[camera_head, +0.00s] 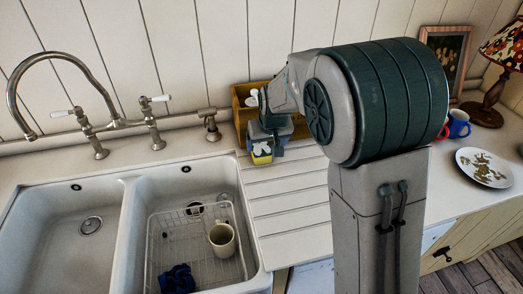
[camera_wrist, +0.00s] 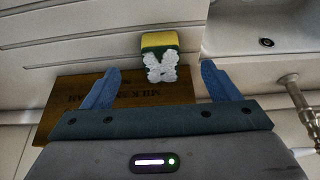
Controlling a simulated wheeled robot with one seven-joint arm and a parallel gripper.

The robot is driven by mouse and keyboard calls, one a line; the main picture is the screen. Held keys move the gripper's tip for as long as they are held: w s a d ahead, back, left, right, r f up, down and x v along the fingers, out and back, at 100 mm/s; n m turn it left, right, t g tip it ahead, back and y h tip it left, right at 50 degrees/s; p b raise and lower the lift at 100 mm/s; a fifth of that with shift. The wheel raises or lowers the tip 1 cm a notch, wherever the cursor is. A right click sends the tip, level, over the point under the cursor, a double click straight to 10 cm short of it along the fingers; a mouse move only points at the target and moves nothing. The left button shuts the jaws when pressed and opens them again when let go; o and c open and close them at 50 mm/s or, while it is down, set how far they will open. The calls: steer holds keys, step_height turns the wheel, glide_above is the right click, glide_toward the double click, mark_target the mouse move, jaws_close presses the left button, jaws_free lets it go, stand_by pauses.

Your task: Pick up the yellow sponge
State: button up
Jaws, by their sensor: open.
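The yellow sponge (camera_wrist: 158,40) shows in the wrist view, with a yellow top edge, a green band and a white patterned face. It is also small in the head view (camera_head: 262,160), partly hidden by my gripper (camera_head: 266,147). In the wrist view my gripper (camera_wrist: 160,70) is open, with its two blue fingers apart. The sponge lies ahead, between the lines of the fingers and just beyond their tips. It appears to be on the white drainboard; contact with the fingers is not seen.
A wooden crate (camera_wrist: 70,102) with lettering lies under my gripper in the wrist view, against the wall in the head view (camera_head: 240,92). The double sink (camera_head: 132,235) is at left, holding a wire rack (camera_head: 155,245) and a mug (camera_head: 222,240). A plate (camera_head: 484,168) lies at right.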

mark_target(263, 155)
steer(key=x, duration=0.5)
steer(key=shift+w+f, duration=0.1)
steer(key=shift+f, duration=0.05)
steer(key=shift+p+x, duration=1.1)
steer(key=shift+x, duration=1.55)
steer(key=shift+w, duration=0.15)
steer(key=c, duration=1.1)
steer(key=shift+o, duration=0.2)
